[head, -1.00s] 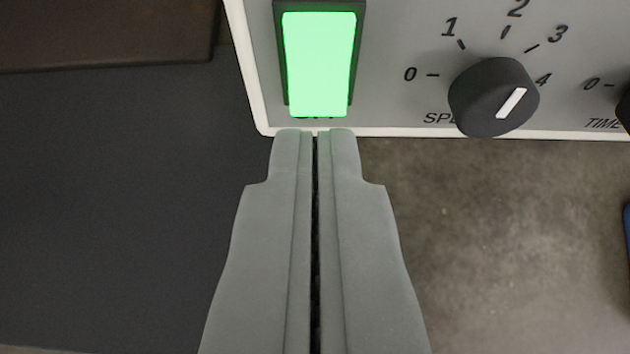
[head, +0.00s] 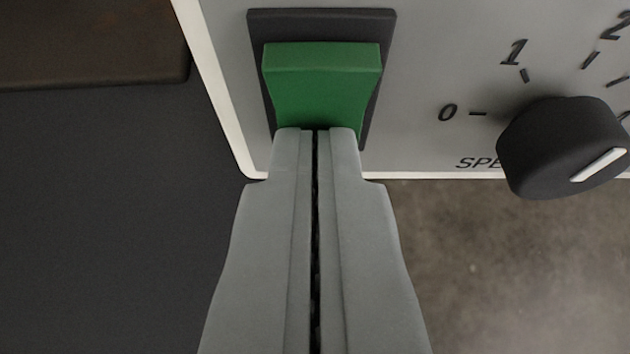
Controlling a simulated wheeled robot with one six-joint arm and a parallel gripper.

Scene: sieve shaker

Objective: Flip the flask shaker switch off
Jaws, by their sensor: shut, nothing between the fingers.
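The flask shaker switch (head: 322,85) is a green rocker in a dark frame on the grey panel. It is dark green and unlit, and its upper end stands out from the panel. My gripper (head: 316,132) is shut and empty, pointing up the picture. Its fingertips overlap the lower end of the rocker and seem to press on it. They hide that lower end, so I cannot see the contact itself.
The grey panel (head: 424,60) has a white edge. A black speed knob (head: 562,148) with a white pointer sits right of the switch. Dark surface (head: 110,220) lies at left, a brown slab (head: 90,40) at upper left, and mottled grey surface (head: 510,270) at lower right.

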